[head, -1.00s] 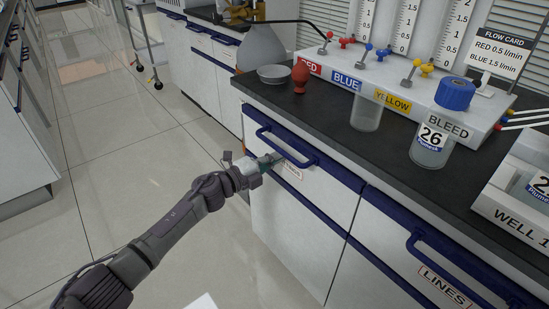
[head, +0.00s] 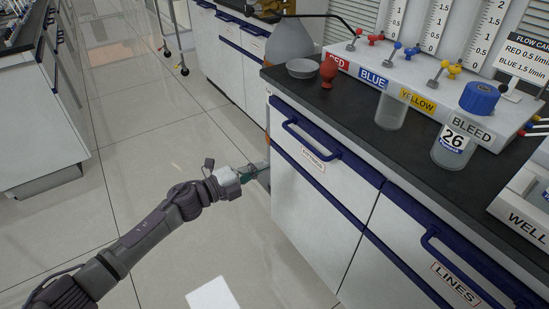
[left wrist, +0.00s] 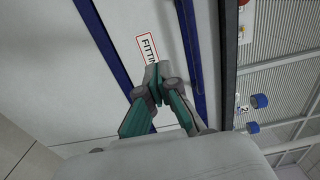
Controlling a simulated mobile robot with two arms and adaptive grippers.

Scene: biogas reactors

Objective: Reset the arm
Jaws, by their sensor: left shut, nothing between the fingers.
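My left gripper (head: 260,168) is beside the left edge of the white cabinet, left of and below the blue handle (head: 311,140) of the drawer labelled FITTINGS (head: 313,159). Its fingers are shut and empty. In the left wrist view the gripper's green fingers (left wrist: 155,82) come together in front of the drawer face, with the partly covered FITTINGS label (left wrist: 147,48) just beyond them. The FITTINGS drawer looks closed. My right gripper is in neither view.
The dark counter (head: 412,150) holds a red object (head: 328,72), a grey dish (head: 301,68), a clear cup (head: 390,110) and the BLEED bottle (head: 455,148). A LINES drawer (head: 455,283) is at the lower right. The tiled floor (head: 150,110) left of the cabinet is open.

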